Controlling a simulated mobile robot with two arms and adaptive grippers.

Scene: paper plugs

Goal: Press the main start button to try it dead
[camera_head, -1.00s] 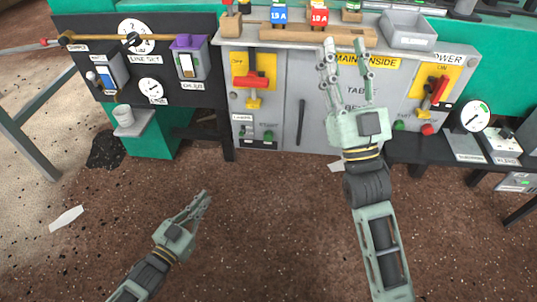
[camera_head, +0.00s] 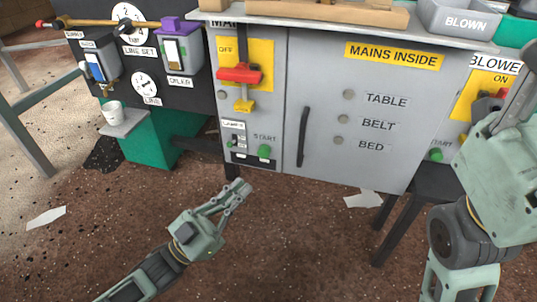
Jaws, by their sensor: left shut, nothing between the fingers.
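The green start button (camera_head: 264,151) sits low on the left part of the grey cabinet (camera_head: 390,150), under a "START" label. Beside it is a small switch plate (camera_head: 237,147). Above, a red handle (camera_head: 240,75) lies across a yellow plate marked "OFF", with a yellow tag (camera_head: 243,105) hanging below. My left gripper (camera_head: 245,189) is shut and empty, in front of and below the button, apart from it. My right gripper (camera_head: 520,95) is at the right edge, in front of the blower panel. Its fingertips are partly out of frame, so its opening is unclear.
A second green button (camera_head: 437,156) is on the blower panel at right, close to my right arm. A black panel (camera_head: 115,60) with a purple-topped box (camera_head: 180,45) stands at left. A white cup (camera_head: 112,112) sits on a bracket. Floor before the cabinet is mostly clear.

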